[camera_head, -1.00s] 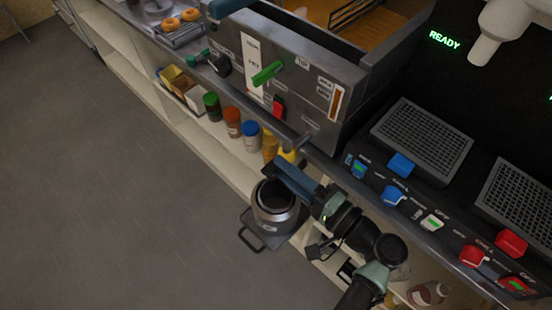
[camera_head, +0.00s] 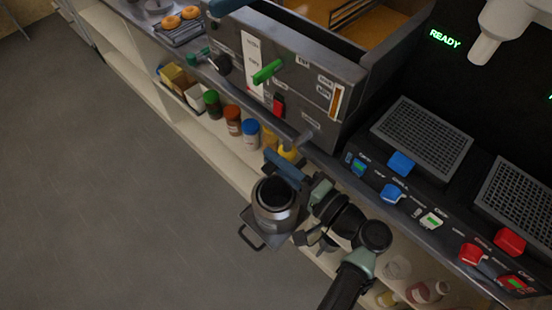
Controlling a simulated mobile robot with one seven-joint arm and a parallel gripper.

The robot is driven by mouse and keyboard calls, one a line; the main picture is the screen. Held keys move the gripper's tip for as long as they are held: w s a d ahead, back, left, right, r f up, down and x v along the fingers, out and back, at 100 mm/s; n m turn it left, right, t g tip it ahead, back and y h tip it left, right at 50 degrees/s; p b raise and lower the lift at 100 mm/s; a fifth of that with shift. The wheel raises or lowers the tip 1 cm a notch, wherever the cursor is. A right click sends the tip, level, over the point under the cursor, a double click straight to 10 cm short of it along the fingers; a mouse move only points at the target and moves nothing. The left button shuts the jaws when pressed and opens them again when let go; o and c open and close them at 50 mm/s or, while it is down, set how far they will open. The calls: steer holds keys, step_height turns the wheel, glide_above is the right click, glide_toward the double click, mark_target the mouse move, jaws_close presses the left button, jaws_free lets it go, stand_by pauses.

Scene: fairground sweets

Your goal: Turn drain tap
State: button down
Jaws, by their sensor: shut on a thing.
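The drain tap shows as a grey outlet (camera_head: 303,138) low on the front of the fryer (camera_head: 300,75), with a blue bar-shaped handle (camera_head: 286,167) below it. My gripper (camera_head: 312,188) reaches in from the lower right and is shut on the handle near its right end. The exact finger contact is small and partly hidden. A dark-mouthed metal pot (camera_head: 275,205) stands below and beside the handle on a pull-out tray (camera_head: 250,218).
Several jars, including a blue-capped one (camera_head: 250,133), stand on the shelf left of the tap. A control panel with a blue switch (camera_head: 393,196) is close to the right of my arm. The floor (camera_head: 90,180) at left is clear.

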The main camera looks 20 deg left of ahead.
steer(key=shift+r+p, duration=0.2)
steer(key=shift+p, duration=0.4)
steer(key=shift+r+g+h+p, duration=0.2)
steer(key=shift+g+h+p, duration=0.1)
steer(key=shift+h+p, duration=0.65)
steer(key=h+p, duration=0.2)
steer(key=p, duration=0.3)
steer(key=shift+r+g, duration=0.15)
steer(key=shift+g, duration=0.25)
steer(key=g+h+p, duration=0.1)
steer(key=h+p, duration=0.3)
steer(key=p, duration=0.3)
steer(key=shift+g, duration=0.3)
steer(key=h+p, duration=0.2)
steer(key=p, duration=0.2)
steer(key=shift+a+g+h, duration=0.1)
steer(key=shift+g+h, duration=0.25)
steer(key=shift+g, duration=0.05)
steer(key=h+p, duration=0.1)
steer(key=g+h+p, duration=0.1)
steer(key=h, duration=0.1)
steer(key=shift+f, duration=0.35)
steer(key=shift+f+g+h, duration=0.15)
steer(key=shift+g+h, duration=0.45)
steer(key=shift+h, duration=1)
